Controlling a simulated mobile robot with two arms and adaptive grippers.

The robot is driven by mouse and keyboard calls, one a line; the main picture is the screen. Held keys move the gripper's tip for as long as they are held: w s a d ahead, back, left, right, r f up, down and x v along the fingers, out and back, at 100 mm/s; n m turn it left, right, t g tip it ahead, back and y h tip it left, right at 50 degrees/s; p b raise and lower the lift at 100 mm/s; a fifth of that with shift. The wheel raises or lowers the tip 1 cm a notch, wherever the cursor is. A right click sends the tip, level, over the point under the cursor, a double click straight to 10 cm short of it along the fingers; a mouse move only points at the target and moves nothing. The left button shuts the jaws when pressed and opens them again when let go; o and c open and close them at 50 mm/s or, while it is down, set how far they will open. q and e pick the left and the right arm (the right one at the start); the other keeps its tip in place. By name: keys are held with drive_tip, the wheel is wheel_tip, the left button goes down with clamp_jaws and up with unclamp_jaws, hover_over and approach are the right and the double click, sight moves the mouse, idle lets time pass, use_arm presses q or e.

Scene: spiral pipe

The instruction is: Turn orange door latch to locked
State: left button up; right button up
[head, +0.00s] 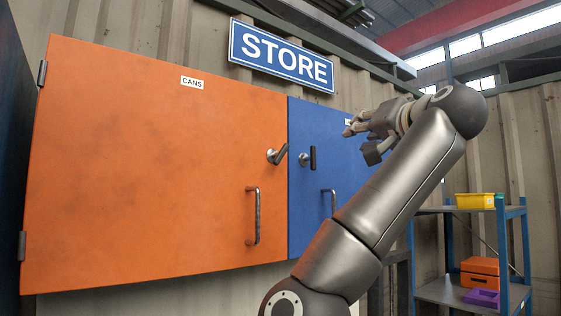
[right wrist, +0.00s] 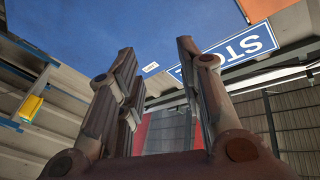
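The orange door (head: 150,170) fills the left of the head view and appears flush beside the blue door (head: 335,150). Its dark latch (head: 277,154) is near its right edge; the lever slants up and to the right. The orange door's pull handle (head: 253,216) is a vertical bar below the latch. My right gripper (head: 359,143) is raised in front of the blue door, right of both latches and apart from the orange latch. In the right wrist view its fingers (right wrist: 158,50) are spread with nothing between them. My left gripper is not in view.
The blue door has its own latch (head: 309,157), with the lever upright, and a pull handle (head: 329,201) partly hidden by my right arm. A STORE sign (head: 281,55) hangs above. A shelf rack (head: 447,292) at right holds a yellow bin (head: 475,201) and an orange box (head: 480,266).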

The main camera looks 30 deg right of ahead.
sight(283, 151)
drive_tip(key=w+a+f+n+y, duration=0.35)
drive_tip(key=a+y, duration=0.45)
drive_tip(key=a, duration=0.3)
drive_tip(key=shift+n, duration=0.35)
drive_tip(key=w+p, duration=0.1)
drive_tip(key=w, duration=0.2)
drive_tip(key=w+p, duration=0.2)
drive_tip(key=w, duration=0.1)
drive_tip(key=w+p, duration=0.1)
drive_tip(key=w, duration=0.3)
drive_tip(key=shift+r+p, duration=0.3)
drive_tip(key=shift+p, duration=0.05)
drive_tip(key=shift+w+f, duration=0.15)
drive_tip(key=shift+w, duration=0.35)
drive_tip(key=shift+h, duration=0.3)
clamp_jaws()
